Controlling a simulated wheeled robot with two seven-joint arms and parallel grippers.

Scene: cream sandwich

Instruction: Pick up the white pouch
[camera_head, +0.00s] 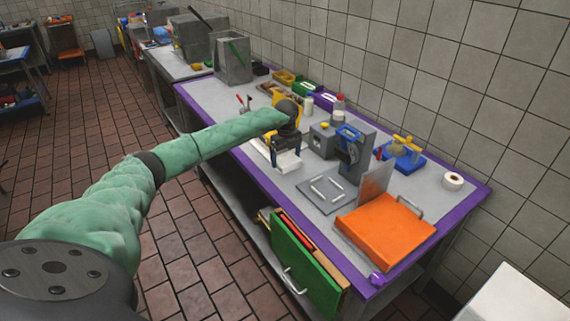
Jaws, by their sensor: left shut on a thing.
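My left arm reaches in from the left in a green sleeve, out over the purple-edged table (462,205). My left gripper (285,150) points down near the table's front edge. It is shut on the white pouch (288,162), which shows as a small white block below the dark fingers. The gripper hides the upper part of the pouch. I cannot tell whether the pouch touches the tabletop. My right gripper is not in view.
To the right are a grey device with a blue top (352,150), a flat grey plate (326,190) and an orange box (387,229). A roll of white tape (453,181) lies by the right edge. Green boards (300,262) stand below the tabletop.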

